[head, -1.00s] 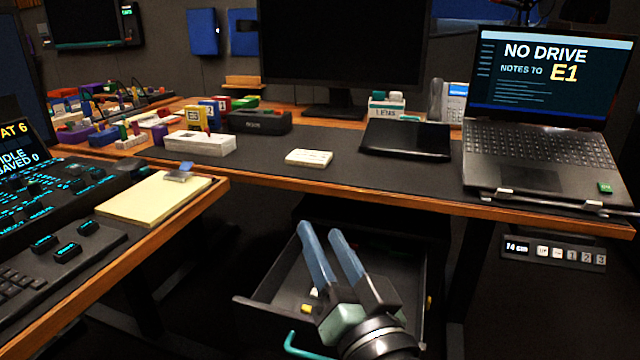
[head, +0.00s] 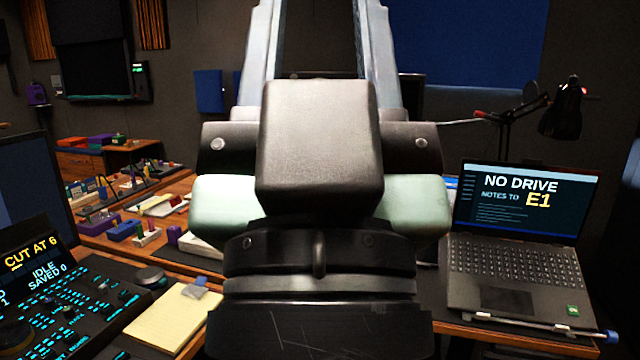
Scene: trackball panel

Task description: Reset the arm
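My gripper (head: 315,20) is raised close in front of the head camera and fills the middle of the view. Its two long blue-grey fingers point upward and stand well apart, with nothing seen between them. Their tips run past the top edge of the picture. The gripper's dark body and pale green side parts hide the middle of the desk and most of the monitor behind it. The drawer under the desk is out of view.
The laptop (head: 520,270) stands open on the right of the desk, with a desk lamp (head: 562,110) behind it. A yellow notepad (head: 165,320) and a control panel (head: 75,310) are at the lower left. Small coloured items (head: 140,232) cover the desk's left side.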

